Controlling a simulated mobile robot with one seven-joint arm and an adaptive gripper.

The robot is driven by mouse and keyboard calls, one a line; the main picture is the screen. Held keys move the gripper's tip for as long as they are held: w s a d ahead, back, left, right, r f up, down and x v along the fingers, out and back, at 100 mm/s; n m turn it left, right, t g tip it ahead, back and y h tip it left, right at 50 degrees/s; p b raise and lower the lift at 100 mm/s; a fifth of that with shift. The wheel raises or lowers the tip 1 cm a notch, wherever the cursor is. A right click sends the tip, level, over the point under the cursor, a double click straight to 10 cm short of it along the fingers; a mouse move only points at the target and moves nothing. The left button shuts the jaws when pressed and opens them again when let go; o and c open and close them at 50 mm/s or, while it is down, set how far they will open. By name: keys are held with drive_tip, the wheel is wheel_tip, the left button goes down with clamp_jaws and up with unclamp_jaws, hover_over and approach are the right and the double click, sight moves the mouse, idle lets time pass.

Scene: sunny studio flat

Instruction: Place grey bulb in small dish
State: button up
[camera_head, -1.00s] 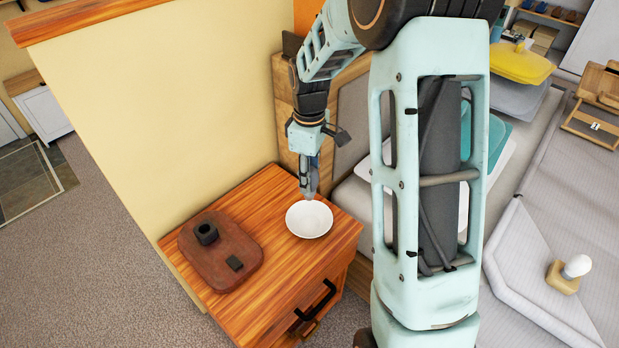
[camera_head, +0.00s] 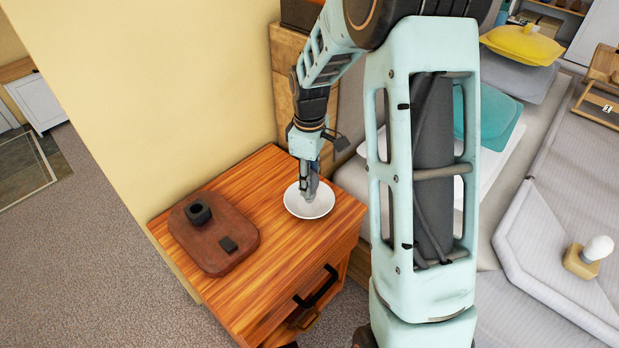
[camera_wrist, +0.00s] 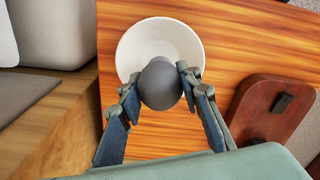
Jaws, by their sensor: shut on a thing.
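The grey bulb (camera_wrist: 160,86) shows in the wrist view as a round dark grey body between my two fingertips. My gripper (camera_head: 308,194) is shut on it; in the wrist view my gripper (camera_wrist: 159,88) has a finger on each side of the bulb. The small dish (camera_head: 309,209) is a white round bowl on the wooden nightstand. In the wrist view the dish (camera_wrist: 136,50) lies beyond the bulb, which overlaps its near edge. In the head view my fingertips are over the dish. I cannot tell whether the bulb touches it.
The nightstand (camera_head: 262,266) also holds a brown board (camera_head: 213,254) with a dark cup-like piece (camera_head: 198,212) and a small dark block (camera_head: 228,244), left of the dish. A bed lies to the right, with a white bulb on a wooden base (camera_head: 581,262). A wall stands behind.

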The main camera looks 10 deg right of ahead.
drive_tip(key=shift+f, duration=0.45)
drive_tip(key=o, duration=1.2)
wheel_tip(320, 180, up, 7)
drive_tip(key=p, duration=0.6)
drive_tip(key=shift+r, duration=0.2)
drive_tip(key=shift+f, duration=0.1)
